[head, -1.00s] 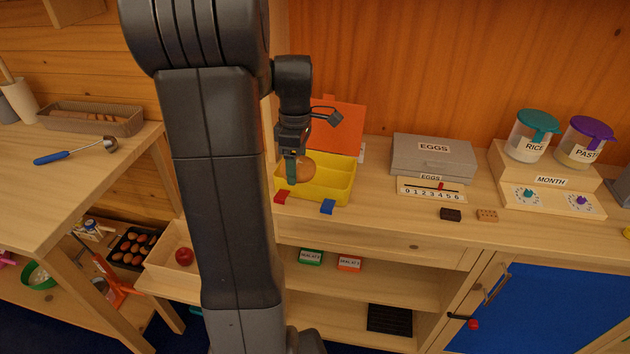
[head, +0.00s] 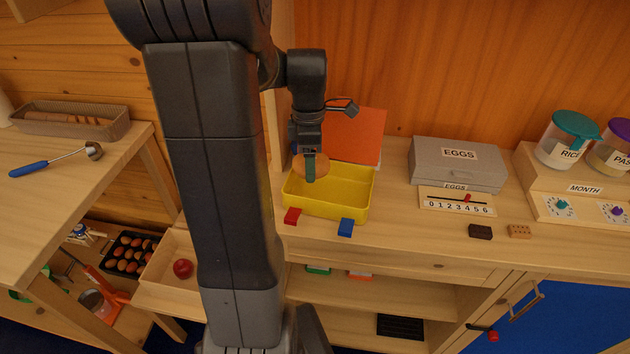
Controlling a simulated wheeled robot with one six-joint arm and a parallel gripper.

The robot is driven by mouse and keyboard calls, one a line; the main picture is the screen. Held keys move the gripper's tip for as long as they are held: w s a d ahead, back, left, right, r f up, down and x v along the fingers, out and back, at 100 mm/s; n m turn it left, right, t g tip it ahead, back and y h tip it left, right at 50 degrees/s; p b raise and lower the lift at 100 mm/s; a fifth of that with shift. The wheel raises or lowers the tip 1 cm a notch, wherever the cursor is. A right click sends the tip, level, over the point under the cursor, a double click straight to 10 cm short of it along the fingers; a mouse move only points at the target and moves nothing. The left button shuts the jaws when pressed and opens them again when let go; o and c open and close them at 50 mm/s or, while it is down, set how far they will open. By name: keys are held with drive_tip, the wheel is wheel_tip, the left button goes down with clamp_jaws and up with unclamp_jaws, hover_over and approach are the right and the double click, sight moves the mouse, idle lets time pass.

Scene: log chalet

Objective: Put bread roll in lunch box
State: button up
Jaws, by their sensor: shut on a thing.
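The yellow lunch box (head: 350,207) stands on the counter with its orange lid (head: 354,136) open upright behind it. Red (head: 292,216) and blue (head: 346,227) latches are at its front. My gripper (head: 310,166) points down over the left part of the box. It is shut on the round brown bread roll (head: 321,168), which is held above the box's interior. A finger covers part of the roll. My arm hides the counter left of the box.
A grey egg box (head: 456,163) and a number slider board (head: 456,202) stand right of the lunch box. Jars (head: 567,139) stand farther right. An open drawer with a red apple (head: 183,268) is at lower left.

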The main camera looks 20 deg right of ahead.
sight(311, 193)
drive_tip(key=shift+f, duration=3.55)
drive_tip(key=shift+f, duration=0.2)
drive_tip(key=o, duration=0.7)
drive_tip(key=shift+r, duration=0.15)
drive_tip(key=r, duration=0.8)
drive_tip(key=w+r, duration=0.1)
drive_tip(key=r, duration=0.3)
drive_tip(key=shift+d, duration=0.15)
